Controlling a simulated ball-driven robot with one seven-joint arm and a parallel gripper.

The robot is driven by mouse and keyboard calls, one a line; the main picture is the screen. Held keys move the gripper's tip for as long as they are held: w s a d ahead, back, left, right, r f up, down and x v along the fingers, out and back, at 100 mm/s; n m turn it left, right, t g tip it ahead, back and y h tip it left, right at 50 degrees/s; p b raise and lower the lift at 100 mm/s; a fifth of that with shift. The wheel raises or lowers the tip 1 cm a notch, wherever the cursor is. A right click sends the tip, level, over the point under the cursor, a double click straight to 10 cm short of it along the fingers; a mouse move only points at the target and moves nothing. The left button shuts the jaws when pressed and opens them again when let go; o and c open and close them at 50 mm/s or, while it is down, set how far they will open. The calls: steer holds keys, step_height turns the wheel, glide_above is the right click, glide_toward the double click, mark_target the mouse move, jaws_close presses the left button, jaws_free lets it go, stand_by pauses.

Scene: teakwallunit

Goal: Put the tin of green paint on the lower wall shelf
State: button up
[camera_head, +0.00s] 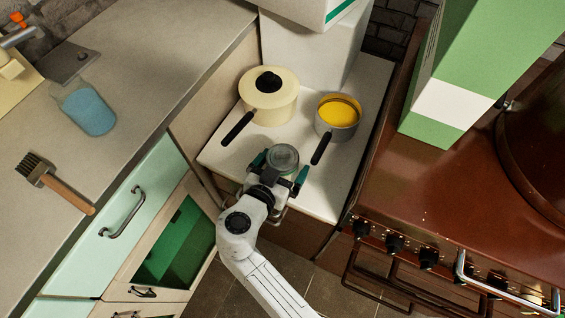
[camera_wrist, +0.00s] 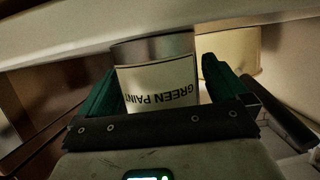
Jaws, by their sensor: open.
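The tin of green paint (camera_head: 285,156) is a grey metal tin near the front of the low white surface. In the wrist view the tin (camera_wrist: 158,85) shows a white label reading GREEN PAINT, upside down in the picture. My gripper (camera_head: 280,168) is open, with its teal fingers on either side of the tin. In the wrist view my gripper (camera_wrist: 158,76) has a finger at each side of the tin, the right one with a small gap. I cannot make out the lower wall shelf in either view.
Behind the tin stand a cream lidded pan (camera_head: 268,98) and a pot of yellow contents (camera_head: 338,116), their dark handles pointing forward. A brown stove (camera_head: 440,195) is at right, carrying a green-and-white box (camera_head: 440,105). A grey counter (camera_head: 140,75) is at left.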

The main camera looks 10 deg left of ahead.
steer(key=c, duration=1.4)
